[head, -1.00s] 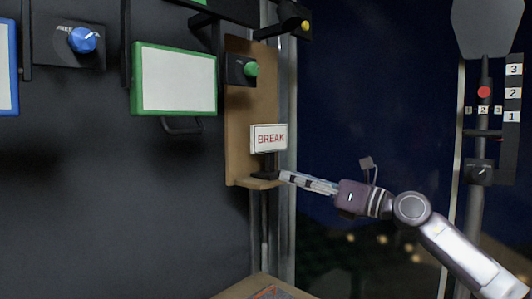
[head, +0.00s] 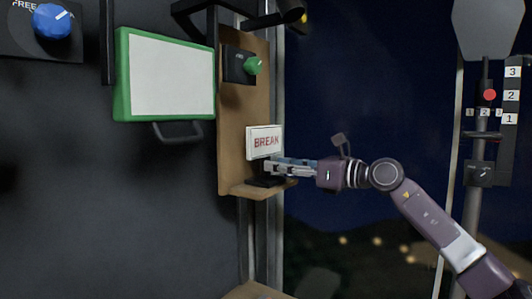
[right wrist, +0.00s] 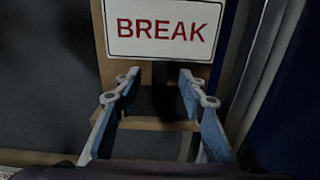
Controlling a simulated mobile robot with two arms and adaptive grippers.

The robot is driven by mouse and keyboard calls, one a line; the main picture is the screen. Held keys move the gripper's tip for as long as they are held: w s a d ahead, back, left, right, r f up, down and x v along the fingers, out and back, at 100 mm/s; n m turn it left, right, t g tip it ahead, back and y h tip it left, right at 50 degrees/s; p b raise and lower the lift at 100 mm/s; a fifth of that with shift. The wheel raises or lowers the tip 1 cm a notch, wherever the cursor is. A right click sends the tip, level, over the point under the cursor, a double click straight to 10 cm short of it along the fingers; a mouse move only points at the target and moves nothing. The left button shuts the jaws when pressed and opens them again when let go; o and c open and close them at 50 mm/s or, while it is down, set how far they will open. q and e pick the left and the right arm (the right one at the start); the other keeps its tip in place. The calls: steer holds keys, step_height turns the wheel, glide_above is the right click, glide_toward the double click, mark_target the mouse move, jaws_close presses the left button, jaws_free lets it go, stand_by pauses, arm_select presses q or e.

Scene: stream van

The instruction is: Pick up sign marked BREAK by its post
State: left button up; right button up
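My right gripper (head: 272,167) reaches in from the right, just under the plate. In the right wrist view its fingers (right wrist: 159,77) are open, one on each side of the post, with gaps. Whether the tips are level with the post in depth is unclear. My left gripper is not in view.
A wooden back panel (head: 231,130) carries a green knob (head: 253,66) above the sign. A green-framed white board (head: 170,75) and a blue knob (head: 52,20) are to the left. A metal upright stands right of the panel. A pole with numbered labels (head: 511,95) is far right.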

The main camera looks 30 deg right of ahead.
mark_target(265, 178)
steer(key=p+x, duration=0.2)
steer(key=x, duration=0.3)
steer(key=shift+p, duration=0.3)
steer(key=shift+w+a, duration=0.1)
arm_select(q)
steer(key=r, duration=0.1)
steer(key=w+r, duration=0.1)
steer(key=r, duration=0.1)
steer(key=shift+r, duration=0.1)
arm_select(e)
jaws_close()
